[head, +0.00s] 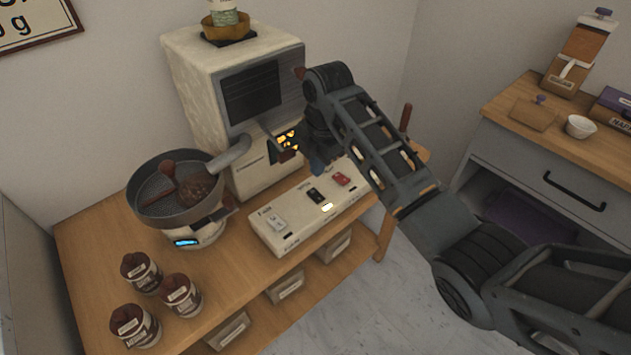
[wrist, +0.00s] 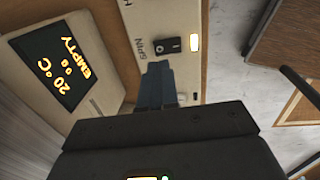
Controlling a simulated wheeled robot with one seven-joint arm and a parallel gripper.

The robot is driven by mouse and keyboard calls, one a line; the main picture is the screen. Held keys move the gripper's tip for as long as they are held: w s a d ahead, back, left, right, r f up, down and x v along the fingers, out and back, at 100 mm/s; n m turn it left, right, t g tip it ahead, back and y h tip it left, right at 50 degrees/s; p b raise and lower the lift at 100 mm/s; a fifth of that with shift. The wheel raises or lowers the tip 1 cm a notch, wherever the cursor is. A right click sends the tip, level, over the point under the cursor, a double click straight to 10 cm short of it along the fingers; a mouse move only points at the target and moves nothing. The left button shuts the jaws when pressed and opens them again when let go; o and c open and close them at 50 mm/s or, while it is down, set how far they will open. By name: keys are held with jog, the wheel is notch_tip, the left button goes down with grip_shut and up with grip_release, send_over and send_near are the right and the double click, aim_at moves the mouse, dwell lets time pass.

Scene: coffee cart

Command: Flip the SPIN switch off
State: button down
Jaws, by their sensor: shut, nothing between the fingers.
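The white switch box (head: 290,238) stands on the wooden cart and carries a white, a black and a red switch. The black switch (head: 315,195) is in the middle, with its lamp (head: 327,208) lit. My gripper (head: 317,164) is shut and empty, pointing down over the far part of the box. In the wrist view its blue-grey fingers (wrist: 158,72) end close to the SPIN label and switch; I cannot tell whether they touch. The gripper body hides part of the box.
The roaster (head: 240,110) stands behind the box; its display (wrist: 62,68) reads EMPTY and 20 °C. A round pan (head: 175,188) and several labelled cans (head: 180,295) are to the left. A drawer cabinet (head: 540,170) stands at the right, across a floor gap.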

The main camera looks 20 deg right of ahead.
aim_at(315, 191)
jog(key=f, duration=0.6)
jog(key=shift+w+a+f, duration=0.1)
jog(key=shift+w+f, duration=0.3)
jog(key=shift+f, duration=0.25)
jog(key=shift+s+p, duration=0.1)
jog(key=shift+p, duration=0.2)
jog(key=shift+s+d+r+p, duration=0.15)
jog(key=shift+s+d+p, duration=0.05)
jog(key=shift+s+p, duration=0.55)
jog(key=shift+w, duration=0.15)
